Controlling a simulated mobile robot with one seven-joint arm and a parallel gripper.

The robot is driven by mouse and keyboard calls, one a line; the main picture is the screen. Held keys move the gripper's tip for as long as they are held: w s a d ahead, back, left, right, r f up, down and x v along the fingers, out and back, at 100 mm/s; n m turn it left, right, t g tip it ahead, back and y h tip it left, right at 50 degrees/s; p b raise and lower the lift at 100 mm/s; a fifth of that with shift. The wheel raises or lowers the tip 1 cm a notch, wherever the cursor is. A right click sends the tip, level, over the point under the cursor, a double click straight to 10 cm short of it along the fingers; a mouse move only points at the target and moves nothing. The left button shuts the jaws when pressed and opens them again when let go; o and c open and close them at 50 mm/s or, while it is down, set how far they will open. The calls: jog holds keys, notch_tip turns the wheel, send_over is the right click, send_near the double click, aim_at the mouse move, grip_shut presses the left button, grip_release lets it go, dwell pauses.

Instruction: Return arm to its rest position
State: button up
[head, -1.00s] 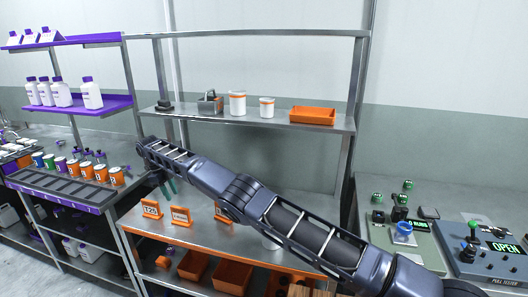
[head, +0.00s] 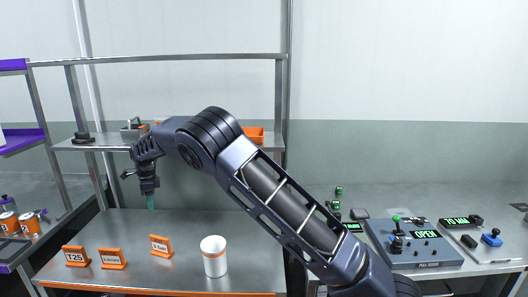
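My arm reaches from the lower right up to a bent elbow and over to the left. My gripper (head: 151,202) hangs pointing down over the left part of the steel workbench (head: 190,262), above and behind the orange label stands. Its teal fingertips show as one narrow strip, so I cannot tell whether they are apart. No object shows at the tips. The gripper looks clear of the bench and the things on it.
A control box (head: 414,245) stands at right.

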jog(key=s+d+r+n+y, duration=0.1)
jog(key=d+r+y, duration=0.1)
jog(key=d+r, duration=0.5)
jog(key=s+d+r+n+y, duration=0.15)
jog(key=d+r, duration=0.25)
jog(key=r, duration=0.6)
jog(key=w+d+r+n+t, duration=0.15)
jog(key=d+r, duration=0.25)
jog(key=d, duration=0.9)
jog(key=w+d+r+n, duration=0.15)
jog(key=d+r, duration=0.25)
jog(key=d, duration=0.9)
jog(key=s+d+n+t, duration=0.1)
jog(key=s+d, duration=0.2)
jog(key=d, duration=0.5)
jog(key=s+d+n+t+h, duration=0.1)
jog(key=s+d+n, duration=0.1)
jog(key=s+d, duration=0.35)
jog(key=s+d+n, duration=0.1)
jog(key=s+d, duration=0.1)
jog(key=d, duration=0.7)
jog(key=s+d+f+n+t+h, duration=0.1)
jog(key=s+d+f+n, duration=0.3)
jog(key=s+d, duration=0.9)
notch_tip(320, 180, down, 2)
jog(key=shift+d+f+t+h, duration=0.15)
jog(key=shift+d+t+h, duration=0.15)
jog(key=shift+h, duration=0.55)
